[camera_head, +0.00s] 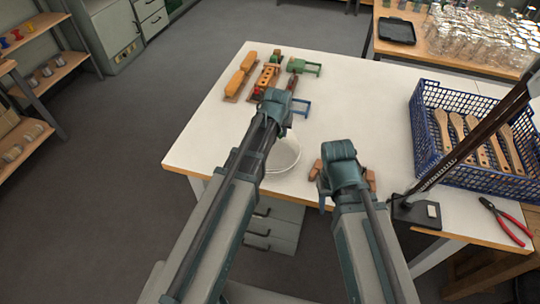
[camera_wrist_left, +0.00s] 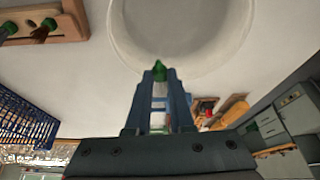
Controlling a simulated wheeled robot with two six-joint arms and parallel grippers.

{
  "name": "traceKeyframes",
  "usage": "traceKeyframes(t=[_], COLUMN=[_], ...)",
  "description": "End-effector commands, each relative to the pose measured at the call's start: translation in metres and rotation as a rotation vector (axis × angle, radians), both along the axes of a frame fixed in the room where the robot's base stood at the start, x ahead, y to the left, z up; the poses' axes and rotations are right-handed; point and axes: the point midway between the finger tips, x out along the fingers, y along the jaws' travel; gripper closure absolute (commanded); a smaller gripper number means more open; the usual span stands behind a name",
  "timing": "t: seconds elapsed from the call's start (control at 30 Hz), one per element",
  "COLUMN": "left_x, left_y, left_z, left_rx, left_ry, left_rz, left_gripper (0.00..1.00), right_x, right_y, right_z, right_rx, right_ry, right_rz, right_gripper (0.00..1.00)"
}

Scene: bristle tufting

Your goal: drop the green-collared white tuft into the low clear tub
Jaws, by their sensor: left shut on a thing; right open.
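The white tuft (camera_wrist_left: 158,89) with green on it is between the fingers of my left gripper (camera_wrist_left: 160,78), which is shut on it. A green tip pokes out past the fingertips. In the head view the tuft is hidden by my left gripper (camera_head: 277,103). The low clear tub (camera_head: 283,153) stands on the table near its front edge, partly behind my left arm. In the left wrist view the tub (camera_wrist_left: 182,62) is just beyond the fingertips. My right gripper (camera_head: 340,170) is open over the front of the table, its fingertips mostly hidden.
A wooden block (camera_head: 371,181) shows beside my right gripper. A blue basket (camera_head: 428,150) with several wooden brush handles stands at right, with red-handled pliers (camera_head: 511,228) in front. Orange brushes and wooden pieces (camera_head: 242,74) lie at the back left.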

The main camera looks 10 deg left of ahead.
Motion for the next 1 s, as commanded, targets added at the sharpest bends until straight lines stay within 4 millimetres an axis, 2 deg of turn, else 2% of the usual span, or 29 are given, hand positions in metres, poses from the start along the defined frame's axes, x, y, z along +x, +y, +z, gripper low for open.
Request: traceKeyframes(t=[0.03,0.1,0.23,0.57,1.0], left_x=[-0.004,-0.007,-0.009,-0.009,-0.009], left_y=[0.018,0.034,0.049,0.052,0.051], left_z=[0.002,0.003,0.003,-0.004,-0.050], left_rx=[0.000,-0.001,0.000,0.000,0.000], left_ry=[0.000,0.000,0.000,0.000,0.000], left_rz=[0.027,0.052,0.076,0.079,0.078], left_gripper=[1.00,1.00,1.00,1.00,1.00], right_x=[0.000,0.000,0.000,0.000,0.000], right_y=[0.000,0.000,0.000,0.000,0.000], right_z=[0.002,0.003,0.003,-0.004,-0.050], right_rx=[0.000,0.000,0.000,0.000,0.000], right_ry=[0.000,0.000,0.000,0.000,0.000], right_rz=[0.000,0.000,0.000,0.000,0.000], right_gripper=[0.53,0.53,0.53,0.53,0.53])
